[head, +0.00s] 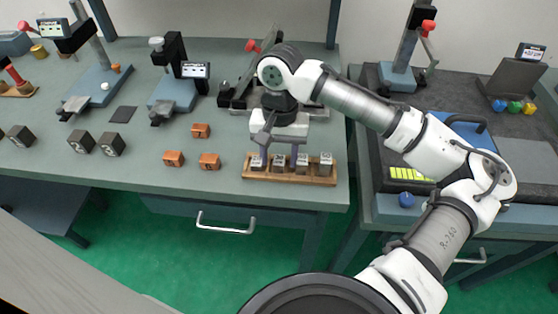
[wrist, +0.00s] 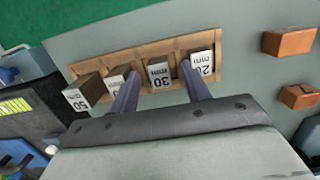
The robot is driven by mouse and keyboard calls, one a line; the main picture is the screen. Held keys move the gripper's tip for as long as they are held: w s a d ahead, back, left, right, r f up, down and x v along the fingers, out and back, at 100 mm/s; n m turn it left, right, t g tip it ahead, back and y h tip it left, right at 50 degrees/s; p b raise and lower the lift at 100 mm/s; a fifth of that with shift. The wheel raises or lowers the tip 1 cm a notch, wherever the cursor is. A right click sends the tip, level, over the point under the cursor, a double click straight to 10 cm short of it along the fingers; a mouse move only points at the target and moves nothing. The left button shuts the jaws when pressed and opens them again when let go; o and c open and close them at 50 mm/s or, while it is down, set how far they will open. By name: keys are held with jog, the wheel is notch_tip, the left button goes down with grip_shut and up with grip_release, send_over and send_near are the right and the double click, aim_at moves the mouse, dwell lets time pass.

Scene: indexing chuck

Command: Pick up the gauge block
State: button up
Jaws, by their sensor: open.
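Several grey gauge blocks with white number labels stand in a row in a wooden rack (head: 290,180); the rack also shows in the wrist view (wrist: 145,50). In the wrist view the labels read 50 on the left block (wrist: 85,92), 30 on the third block (wrist: 160,76) and 20 on the right block (wrist: 200,65). The second block's label (wrist: 114,85) is partly hidden by a finger. My gripper (head: 279,154) is open and points down over the rack. In the wrist view its fingers (wrist: 159,76) lie on either side of the 30 block; contact cannot be told.
Orange blocks (head: 174,158) lie left of the rack, and dark blocks (head: 112,145) stand farther left. Gauge stands (head: 176,90) are behind them. A vise-like device (head: 245,92) is behind my gripper. A second bench on the right holds a blue case (head: 465,130).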

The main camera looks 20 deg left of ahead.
aim_at(279, 159)
grip_shut()
jog(key=shift+r, duration=0.15)
notch_tip(279, 159, up, 20)
jog(key=b, duration=0.1)
dwell(0.6)
